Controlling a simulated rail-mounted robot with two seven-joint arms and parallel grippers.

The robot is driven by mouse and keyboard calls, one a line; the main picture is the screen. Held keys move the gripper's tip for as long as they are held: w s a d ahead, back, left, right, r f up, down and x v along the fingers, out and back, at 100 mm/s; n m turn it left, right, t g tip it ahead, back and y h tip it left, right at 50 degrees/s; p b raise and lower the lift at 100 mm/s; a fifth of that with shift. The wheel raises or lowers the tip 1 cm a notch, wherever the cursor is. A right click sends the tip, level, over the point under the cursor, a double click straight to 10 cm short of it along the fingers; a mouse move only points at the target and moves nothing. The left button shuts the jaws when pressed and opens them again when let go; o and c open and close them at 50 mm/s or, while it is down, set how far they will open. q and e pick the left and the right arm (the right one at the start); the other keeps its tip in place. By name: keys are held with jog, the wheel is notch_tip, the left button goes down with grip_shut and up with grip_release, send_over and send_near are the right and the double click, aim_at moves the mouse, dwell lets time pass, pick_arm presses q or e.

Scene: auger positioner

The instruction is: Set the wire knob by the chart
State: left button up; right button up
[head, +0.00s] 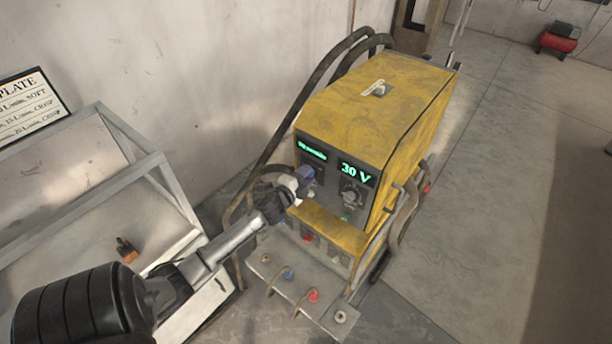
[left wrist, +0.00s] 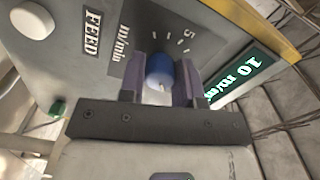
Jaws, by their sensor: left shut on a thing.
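The yellow welding machine (head: 370,105) stands on the floor in the middle of the head view. Its right display (head: 357,173) reads 30 V; the left display (head: 312,150) is partly too small to read there. In the left wrist view a display (left wrist: 240,76) shows 10 m/min. The blue wire feed knob (left wrist: 159,72) sits on the panel beside the FEED m/min label. My left gripper (left wrist: 160,82) is shut on this knob, one finger on each side. The chart (head: 30,105), headed PLATE, is at the far left, partly cut off. My right gripper is not seen.
A second knob (head: 351,197) sits under the 30 V display. A metal frame bench (head: 150,160) with a small orange-brown object (head: 127,250) is at left. Thick hoses run behind and beside the machine.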

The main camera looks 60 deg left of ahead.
pick_arm(q)
jog(key=o, duration=0.9)
jog(key=v, duration=1.3)
jog(key=shift+s+d, duration=0.2)
jog(key=shift+s, duration=0.2)
